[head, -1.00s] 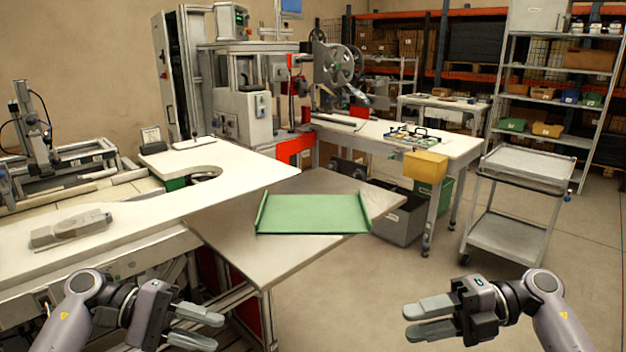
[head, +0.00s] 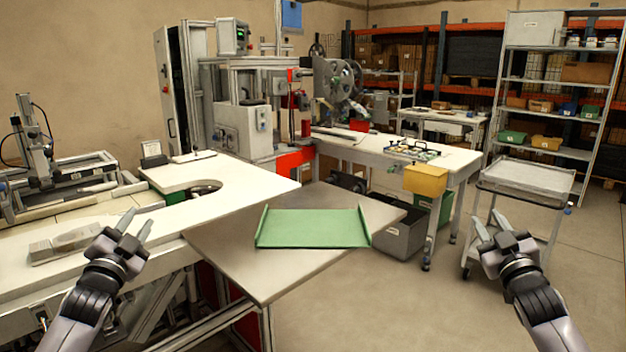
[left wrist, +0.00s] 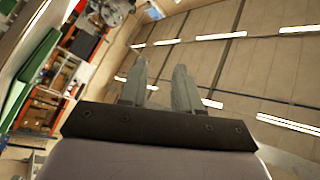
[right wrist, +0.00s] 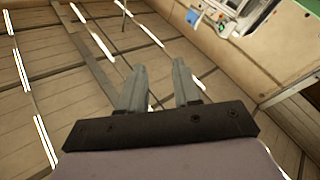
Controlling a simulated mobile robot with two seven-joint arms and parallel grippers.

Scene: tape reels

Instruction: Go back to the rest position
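My left gripper (head: 135,224) is at the lower left in the head view, in front of the white bench, with its fingers pointing up. Its fingers are apart with nothing between them; they also show in the left wrist view (left wrist: 160,85). My right gripper (head: 490,226) is at the lower right in the head view, in front of the grey cart, fingers pointing up. Its fingers are apart and empty, as the right wrist view (right wrist: 160,88) also shows. Both wrist views look up toward the ceiling.
A green tray (head: 312,228) lies on the grey table (head: 225,257) between my arms. The white bench (head: 240,180) is at the left. A metal cart (head: 525,182) stands behind my right gripper. The floor at centre right is open.

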